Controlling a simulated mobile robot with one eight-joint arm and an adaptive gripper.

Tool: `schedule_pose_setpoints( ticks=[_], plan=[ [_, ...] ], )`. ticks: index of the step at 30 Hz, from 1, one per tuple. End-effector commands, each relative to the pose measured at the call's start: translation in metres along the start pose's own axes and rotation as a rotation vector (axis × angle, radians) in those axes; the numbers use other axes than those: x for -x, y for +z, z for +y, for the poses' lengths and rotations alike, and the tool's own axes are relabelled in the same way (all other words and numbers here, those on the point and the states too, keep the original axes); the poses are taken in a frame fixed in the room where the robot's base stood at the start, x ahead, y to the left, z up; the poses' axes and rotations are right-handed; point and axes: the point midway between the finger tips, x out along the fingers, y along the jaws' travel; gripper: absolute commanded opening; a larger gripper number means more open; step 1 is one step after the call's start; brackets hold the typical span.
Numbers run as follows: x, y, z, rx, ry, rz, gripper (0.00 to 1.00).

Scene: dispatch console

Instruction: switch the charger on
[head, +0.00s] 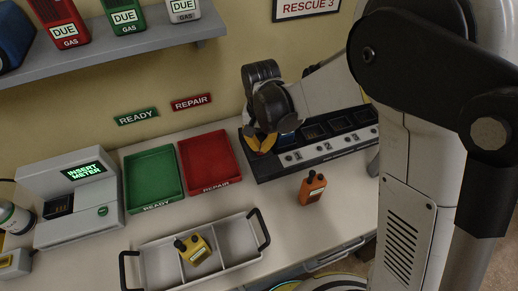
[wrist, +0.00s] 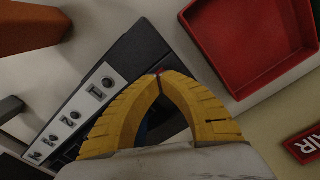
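The charger (head: 264,175) is a long black bank with several slots and a pale numbered strip along its front. It stands against the wall at the right of the counter. My gripper (head: 260,148) is over its left end, by slot 1, with yellow fingers pointing down. In the wrist view the fingertips of my gripper (wrist: 160,76) meet above the black charger (wrist: 142,50). A small red spot shows right at the tips; I cannot tell whether it is a switch or whether they touch it. Something blue shows partly behind the fingers.
An orange handheld meter (head: 312,187) stands in front of the charger. The red repair tray (head: 212,186) and green ready tray (head: 152,204) lie to the left. A grey divided carrier (head: 236,264) holds a yellow meter (head: 194,249). The insert-meter machine (head: 100,217) stands far left.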

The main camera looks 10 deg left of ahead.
Motion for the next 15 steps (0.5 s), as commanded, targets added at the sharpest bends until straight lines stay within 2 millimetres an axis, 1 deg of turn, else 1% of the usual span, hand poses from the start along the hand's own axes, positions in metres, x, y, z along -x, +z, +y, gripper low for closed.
schedule_pose_setpoints(
  ticks=[15],
  plan=[
    [-0.0085, 0.0000, 0.0000, 0.000, 0.000, 0.000, 0.00]
  ],
)
